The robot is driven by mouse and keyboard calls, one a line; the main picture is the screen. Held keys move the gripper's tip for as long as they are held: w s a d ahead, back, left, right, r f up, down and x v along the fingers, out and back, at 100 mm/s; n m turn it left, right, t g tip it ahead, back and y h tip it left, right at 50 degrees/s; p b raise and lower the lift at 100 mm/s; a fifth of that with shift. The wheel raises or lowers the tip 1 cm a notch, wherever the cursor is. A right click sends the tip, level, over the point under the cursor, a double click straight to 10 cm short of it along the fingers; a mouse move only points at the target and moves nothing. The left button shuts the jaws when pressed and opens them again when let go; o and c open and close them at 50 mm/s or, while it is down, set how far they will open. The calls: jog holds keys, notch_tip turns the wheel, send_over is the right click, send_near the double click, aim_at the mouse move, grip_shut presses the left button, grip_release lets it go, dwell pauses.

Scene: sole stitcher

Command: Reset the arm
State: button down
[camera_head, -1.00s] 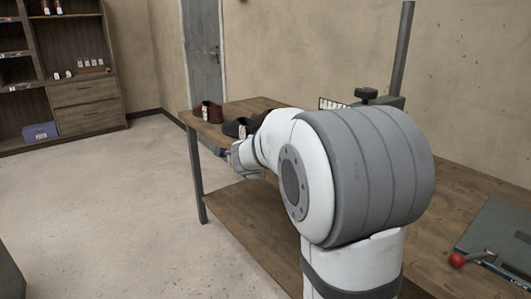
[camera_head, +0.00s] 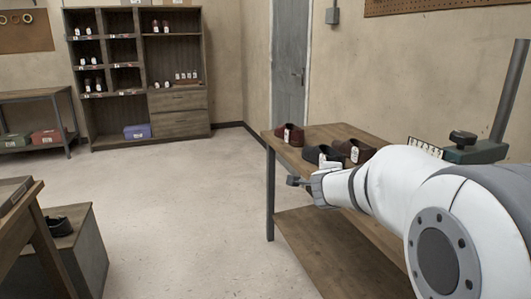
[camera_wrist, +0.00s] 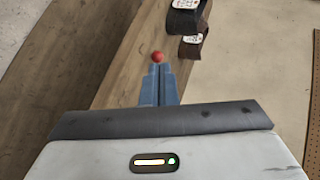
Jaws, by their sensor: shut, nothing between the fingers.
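My arm reaches from the right side of the head view. Its end, my gripper (camera_head: 296,182), hangs near the front left edge of the wooden workbench (camera_head: 318,138). In the wrist view the blue-grey fingers (camera_wrist: 158,72) are closed together with nothing held. A red round spot (camera_wrist: 158,57) shows just beyond the fingertips; I cannot tell what it belongs to. On the bench stand a dark red shoe (camera_head: 289,134), a black shoe (camera_head: 322,156) and a brown shoe (camera_head: 355,150), each with a white tag. My gripper looks apart from them.
A green-grey machine (camera_head: 475,151) with a post stands on the bench at right, behind my arm. A shelf unit (camera_head: 175,102) stands at the back wall. At lower left are a table (camera_head: 20,205) and a box with a black shoe (camera_head: 58,226). The middle floor is clear.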

jog(key=s+a+r+n+g+y+p, duration=0.3)
jog(key=s+a+r+n+y+p, duration=0.4)
jog(key=s+a+r+n+p, duration=0.55)
jog(key=s+d+n+g+h+p, duration=0.1)
jog(key=s+d+n+g+p, duration=0.1)
jog(key=s, duration=0.7)
jog(key=s+d+n+g+h+p, duration=0.1)
jog(key=s+n+g+p, duration=0.3)
jog(key=s, duration=0.5)
jog(key=d+n+p, duration=0.1)
jog(key=n+p, duration=0.1)
jog(key=p, duration=0.1)
jog(key=shift+s+d+f+n, duration=0.15)
jog(key=shift+s+d+n, duration=0.2)
jog(key=shift+s+d, duration=0.05)
jog(key=c, duration=2.2)
grip_release()
